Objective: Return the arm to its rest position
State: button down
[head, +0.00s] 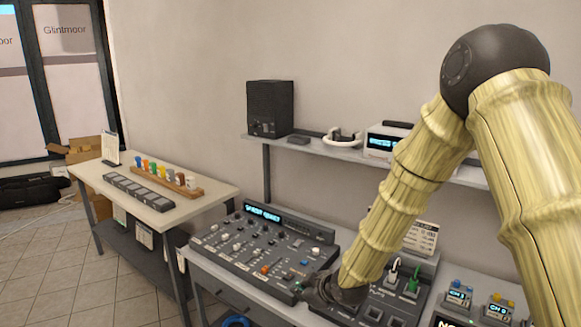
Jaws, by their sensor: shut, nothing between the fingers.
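My arm comes in from the right of the head view, bends at a dark elbow joint, and slopes down and left in bamboo-like segments. My gripper (308,288) is at its low end, small and dark, over the right front part of the mixing console (262,243). It is shut with nothing visible in it. The dark wrist hides part of the panel behind it, and I cannot tell whether the fingers touch the console.
A panel with green and white plugs (402,288) stands right of the wrist, with small display boxes (459,294) further right. Behind is a shelf (350,151) with a speaker (270,107) and headphones (342,136). A side table (205,199) stands left.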

jog(key=s+d+f+m+g+h+b, duration=0.1)
jog(key=s+d+f+m+g, duration=0.3)
jog(key=s+f, duration=0.6)
jog(key=s+d+f+m+t+h, duration=0.15)
jog(key=s+d+f, duration=0.45)
jog(key=f, duration=0.6)
jog(key=s+d+f+m+g+h, duration=0.1)
jog(key=s+d+f+m+g, duration=0.1)
jog(key=s, duration=1.2)
jog(key=s+d+f+m+g+h+b, duration=0.1)
jog(key=s+d+f+m, duration=0.4)
jog(key=s, duration=0.9)
notch_tip(320, 180, down, 3)
jog(key=shift+d+f+g+h+b, duration=0.15)
jog(key=shift+d+g+h+b, duration=0.3)
jog(key=shift+d+g, duration=0.75)
jog(key=shift+w, duration=0.1)
